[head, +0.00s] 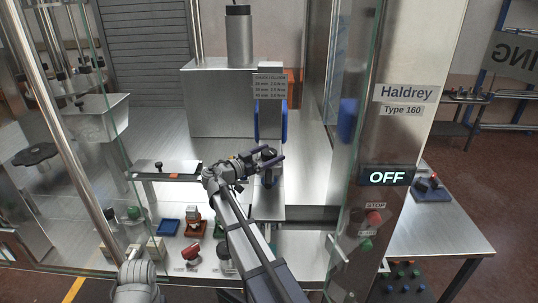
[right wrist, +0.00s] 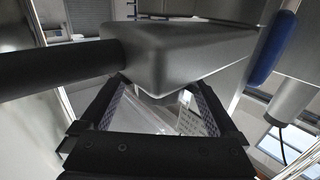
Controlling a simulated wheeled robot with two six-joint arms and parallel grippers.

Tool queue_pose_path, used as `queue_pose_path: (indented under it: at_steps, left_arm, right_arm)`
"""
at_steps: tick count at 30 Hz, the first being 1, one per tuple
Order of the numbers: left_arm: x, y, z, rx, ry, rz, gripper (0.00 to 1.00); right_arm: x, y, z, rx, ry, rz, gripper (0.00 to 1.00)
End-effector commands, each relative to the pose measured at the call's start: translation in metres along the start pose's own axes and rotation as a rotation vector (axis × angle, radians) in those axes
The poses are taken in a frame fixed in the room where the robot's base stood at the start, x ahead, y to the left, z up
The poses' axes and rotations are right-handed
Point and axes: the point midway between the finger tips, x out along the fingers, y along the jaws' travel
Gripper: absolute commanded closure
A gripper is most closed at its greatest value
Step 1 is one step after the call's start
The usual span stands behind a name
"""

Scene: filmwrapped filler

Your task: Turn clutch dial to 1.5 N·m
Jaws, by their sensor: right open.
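My right gripper (head: 271,158) reaches into the cabinet in the head view, at the front of the central machine head. Its two dark fingers are apart. A small dark round part (head: 269,153) shows between them; it may be the clutch dial, but no scale or value can be read on it. In the right wrist view, the open fingers (right wrist: 161,85) stand at either side below a grey tapered metal body (right wrist: 180,52) with a black bar (right wrist: 55,70) on its left. I cannot tell whether they touch it. Part of my left arm shows at bottom left; its gripper does not.
A torque card (head: 269,88) hangs above the gripper, beside blue guards (head: 257,121). A glass door (head: 352,130) and a pillar with an OFF display (head: 387,177) bound the right. Coloured knobs on small blocks (head: 168,227) stand along the front. A flat plate (head: 165,170) lies left.

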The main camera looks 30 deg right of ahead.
Motion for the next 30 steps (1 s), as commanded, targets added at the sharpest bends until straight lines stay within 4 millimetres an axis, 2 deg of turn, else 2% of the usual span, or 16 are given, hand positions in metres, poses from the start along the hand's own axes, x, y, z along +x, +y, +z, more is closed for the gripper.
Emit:
queue_pose_path:
  at_steps: [6, 27, 30]
  left_arm:
    - [0.0000, 0.0000, 0.0000, 0.000, 0.000, 0.000, 0.50]
    - [0.0000, 0.0000, 0.0000, 0.000, 0.000, 0.000, 0.50]
    - [0.0000, 0.0000, 0.0000, 0.000, 0.000, 0.000, 0.50]
  right_arm:
    - [0.0000, 0.0000, 0.0000, 0.000, 0.000, 0.000, 0.05]
    - [-0.0004, 0.0000, 0.0000, 0.000, 0.000, 0.000, 0.84]
    - [-0.0004, 0.0002, 0.0000, 0.000, 0.000, -0.002, 0.90]
